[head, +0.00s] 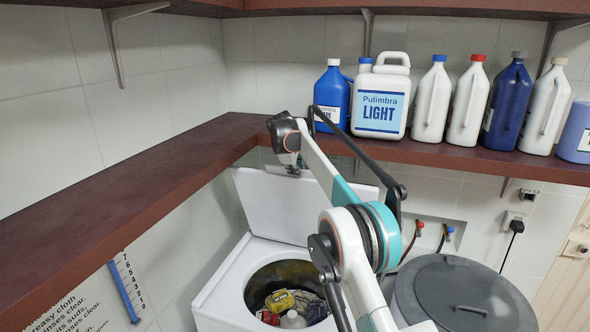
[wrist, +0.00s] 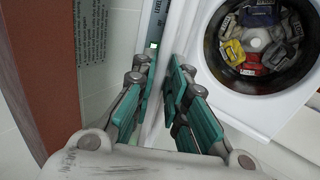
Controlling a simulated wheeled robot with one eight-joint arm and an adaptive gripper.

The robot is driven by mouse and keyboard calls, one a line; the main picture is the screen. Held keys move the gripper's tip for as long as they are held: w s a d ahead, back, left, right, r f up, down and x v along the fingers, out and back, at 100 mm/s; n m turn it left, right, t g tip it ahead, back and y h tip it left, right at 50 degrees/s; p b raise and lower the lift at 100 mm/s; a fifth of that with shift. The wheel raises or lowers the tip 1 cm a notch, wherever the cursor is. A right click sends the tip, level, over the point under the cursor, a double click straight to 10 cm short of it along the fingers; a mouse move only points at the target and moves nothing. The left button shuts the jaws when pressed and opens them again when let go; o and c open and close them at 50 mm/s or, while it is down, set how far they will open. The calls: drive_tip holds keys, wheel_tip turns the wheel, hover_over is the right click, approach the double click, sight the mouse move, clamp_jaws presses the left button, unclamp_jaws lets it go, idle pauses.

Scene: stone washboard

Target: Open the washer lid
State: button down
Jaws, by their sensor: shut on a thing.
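The white washer (head: 235,285) stands below the shelf, with its lid (head: 262,205) raised and tilted back from the round drum opening. My gripper (head: 293,168) is at the lid's upper edge, partly hidden by my arm in the head view. In the wrist view, the teal fingers of my gripper (wrist: 165,92) are closed on the thin lid, which shows nearly edge-on (wrist: 180,30). The drum opening (wrist: 212,48) is uncovered, with yellow, red, white and grey items inside. The lid's hinge line is partly hidden by my arm.
A dark red shelf (head: 130,205) runs along the left and back walls, close behind and above the lid. Several bottles and a Pulimbra Light jug (head: 380,103) stand on it. A grey round cover (head: 465,295) is right of the washer.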

drive_tip(key=c, duration=1.7)
unclamp_jaws()
drive_tip(key=shift+f, duration=0.1)
drive_tip(key=shift+w+f, duration=0.1)
drive_tip(key=shift+w, duration=0.1)
drive_tip(key=shift+s, duration=0.1)
drive_tip(key=shift+s+r, duration=0.1)
drive_tip(key=shift+r, duration=0.15)
drive_tip(key=v, duration=1.1)
drive_tip(key=shift+s+r, duration=0.2)
drive_tip(key=shift+r, duration=0.05)
